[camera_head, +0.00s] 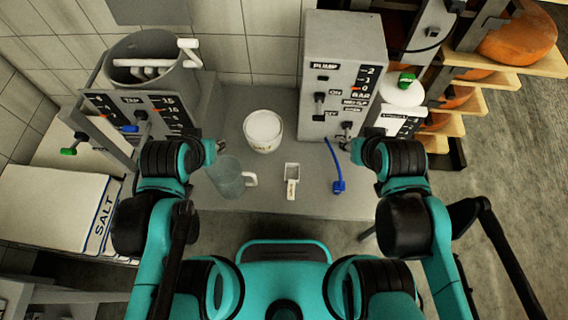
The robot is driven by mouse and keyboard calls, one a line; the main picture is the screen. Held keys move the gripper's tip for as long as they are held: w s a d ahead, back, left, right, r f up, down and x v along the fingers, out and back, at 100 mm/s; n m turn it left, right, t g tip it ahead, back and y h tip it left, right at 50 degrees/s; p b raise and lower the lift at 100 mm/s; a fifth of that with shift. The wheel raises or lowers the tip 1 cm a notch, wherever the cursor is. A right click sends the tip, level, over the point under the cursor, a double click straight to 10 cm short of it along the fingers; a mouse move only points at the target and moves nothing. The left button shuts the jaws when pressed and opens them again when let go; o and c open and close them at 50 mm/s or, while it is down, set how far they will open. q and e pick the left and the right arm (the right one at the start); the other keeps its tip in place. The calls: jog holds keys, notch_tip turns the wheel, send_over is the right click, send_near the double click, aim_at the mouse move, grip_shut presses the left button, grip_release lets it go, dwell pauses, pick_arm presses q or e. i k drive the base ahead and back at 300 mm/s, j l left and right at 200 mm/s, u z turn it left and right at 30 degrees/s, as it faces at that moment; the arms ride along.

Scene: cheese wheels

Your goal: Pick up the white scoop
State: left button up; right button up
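The white scoop (292,181) lies on the grey counter (262,197) near its front edge, with its square bowl away from me and its handle toward me. My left gripper (217,148) is to the left of the scoop, by the far side of a clear jug, and holds nothing that I can see. My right gripper (352,147) is to the right of the scoop, near the blue hose. Both are apart from the scoop. The fingers of both are too small to tell whether they are open or shut.
A clear jug (228,180) stands left of the scoop, a white tub (263,131) behind it, and a blue hose end (339,186) to its right. A pump box (341,75) stands at the back right. Salt bags (55,210) lie at the left.

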aim_at(292, 169)
jog(key=k+j+u, duration=0.1)
jog(key=j+u, duration=0.75)
jog(key=l, duration=0.1)
